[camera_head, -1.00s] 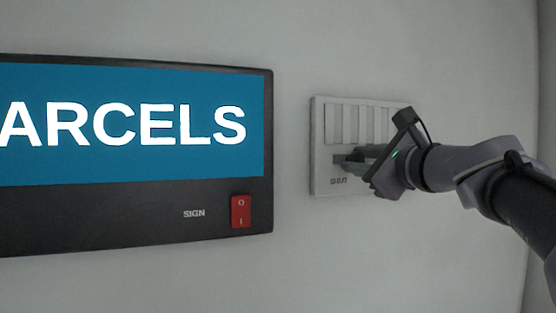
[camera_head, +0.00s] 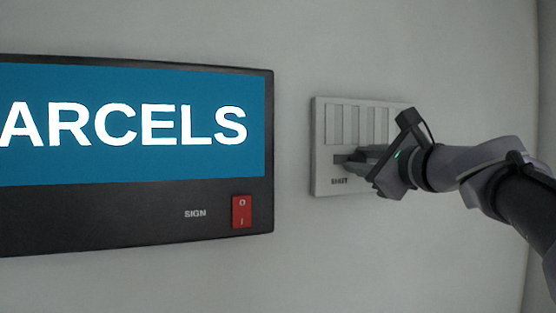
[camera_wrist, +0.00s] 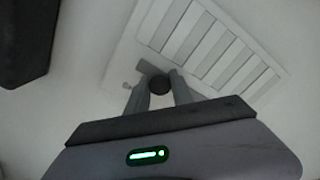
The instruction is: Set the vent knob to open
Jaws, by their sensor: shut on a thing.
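The vent panel (camera_head: 318,150) is a pale plate on the wall with upright slats and a dark slot below them. The word SHUT shows under the slot's left end. My gripper (camera_head: 356,160) reaches in from the right and hides the slot's right part. In the wrist view my gripper (camera_wrist: 160,88) is shut on a dark round knob (camera_wrist: 160,83), with one finger on each side. The panel (camera_wrist: 128,65) lies behind it there. The knob is hidden by the fingers in the head view.
A dark sign box (camera_head: 120,222) with a lit blue screen hangs to the left of the vent. It carries a red switch (camera_head: 241,212) at its lower right. Bare wall (camera_head: 291,130) separates the sign from the vent.

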